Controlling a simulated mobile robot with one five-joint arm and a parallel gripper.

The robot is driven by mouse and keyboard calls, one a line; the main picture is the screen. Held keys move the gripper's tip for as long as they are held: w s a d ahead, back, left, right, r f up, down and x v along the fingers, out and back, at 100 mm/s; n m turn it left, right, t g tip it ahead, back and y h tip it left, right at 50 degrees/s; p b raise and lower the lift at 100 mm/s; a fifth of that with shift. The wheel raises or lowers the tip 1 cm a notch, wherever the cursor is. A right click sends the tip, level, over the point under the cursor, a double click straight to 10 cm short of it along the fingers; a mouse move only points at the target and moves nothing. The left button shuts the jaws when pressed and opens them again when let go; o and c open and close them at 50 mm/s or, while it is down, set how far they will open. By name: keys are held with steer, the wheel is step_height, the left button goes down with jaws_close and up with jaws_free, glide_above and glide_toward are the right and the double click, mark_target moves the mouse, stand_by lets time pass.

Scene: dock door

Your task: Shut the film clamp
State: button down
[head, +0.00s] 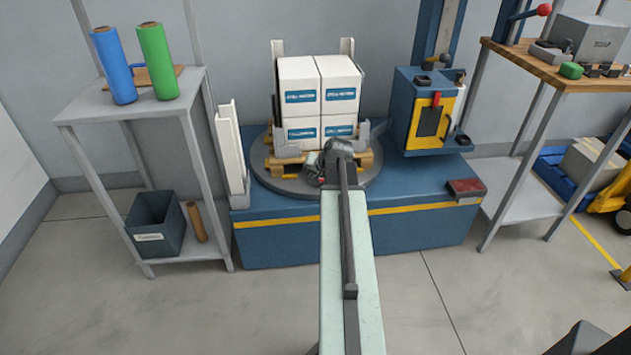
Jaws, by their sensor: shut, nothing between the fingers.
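My arm reaches from the bottom middle to the turntable (285,187), and my gripper (326,168) is at its far end, low in front of the stacked boxes. The gripper is shut and empty; its fingers are small and partly hidden by my wrist.
White boxes (299,100) stand on a wooden pallet (283,166). A blue machine base (285,240) carries the turntable and a blue and yellow carriage (427,118). A shelf with blue (114,66) and green (157,60) rolls stands left, a workbench (560,72) right. The front floor is clear.

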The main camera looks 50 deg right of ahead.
steer(key=shift+w+d, duration=0.1)
steer(key=shift+w, duration=0.3)
steer(key=shift+w+d, duration=0.1)
steer(key=shift+w, duration=0.1)
steer(key=shift+s, duration=0.1)
